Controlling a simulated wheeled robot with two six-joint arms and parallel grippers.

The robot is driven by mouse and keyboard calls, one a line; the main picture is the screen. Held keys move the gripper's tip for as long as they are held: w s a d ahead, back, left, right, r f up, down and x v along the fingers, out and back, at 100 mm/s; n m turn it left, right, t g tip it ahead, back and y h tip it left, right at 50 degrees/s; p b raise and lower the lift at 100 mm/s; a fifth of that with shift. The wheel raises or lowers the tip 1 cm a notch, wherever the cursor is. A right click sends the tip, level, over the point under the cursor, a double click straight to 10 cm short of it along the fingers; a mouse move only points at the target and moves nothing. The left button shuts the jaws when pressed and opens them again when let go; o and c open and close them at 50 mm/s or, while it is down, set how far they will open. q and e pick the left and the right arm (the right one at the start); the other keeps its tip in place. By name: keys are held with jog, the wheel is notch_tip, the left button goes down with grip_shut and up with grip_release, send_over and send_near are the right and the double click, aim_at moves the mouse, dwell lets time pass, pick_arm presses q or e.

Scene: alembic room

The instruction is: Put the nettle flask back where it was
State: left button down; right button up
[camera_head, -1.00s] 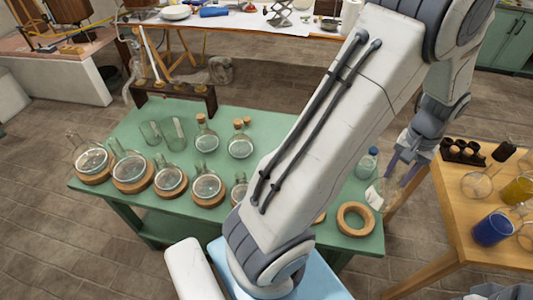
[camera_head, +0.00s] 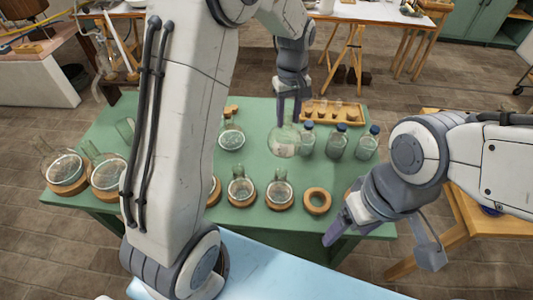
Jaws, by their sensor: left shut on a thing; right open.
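My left gripper (camera_head: 288,118) is shut on the neck of a clear round flask (camera_head: 282,146) with a pale label patch; I cannot read the label. The flask hangs upright over the green table, left of several blue-capped bottles, and I cannot tell its height above the top. An empty cork ring (camera_head: 317,201) lies near the table's front edge, right of a front row of round flasks on cork rings. My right gripper (camera_head: 381,247) is open and empty at the table's front right corner. It partly hides another cork-coloured piece (camera_head: 349,194).
Several flasks stand on rings along the front, such as one (camera_head: 279,192) beside the empty ring. Blue-capped bottles (camera_head: 338,144) and a wooden rack (camera_head: 337,112) stand at the back right. My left arm hides the table's left middle. A wooden table (camera_head: 463,235) stands at right.

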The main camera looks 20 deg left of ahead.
pick_arm(q)
jog(key=w+a+f+p, duration=0.4)
jog(key=w+a+f, duration=0.3)
jog(key=f, duration=0.4)
jog(key=shift+w+a+n+p, duration=0.3)
jog(key=shift+w+n+p, duration=0.1)
jog(key=shift+w, duration=0.45)
jog(key=shift+f, duration=0.1)
jog(key=shift+c, duration=2.2)
grip_release()
jog(key=shift+f, duration=0.1)
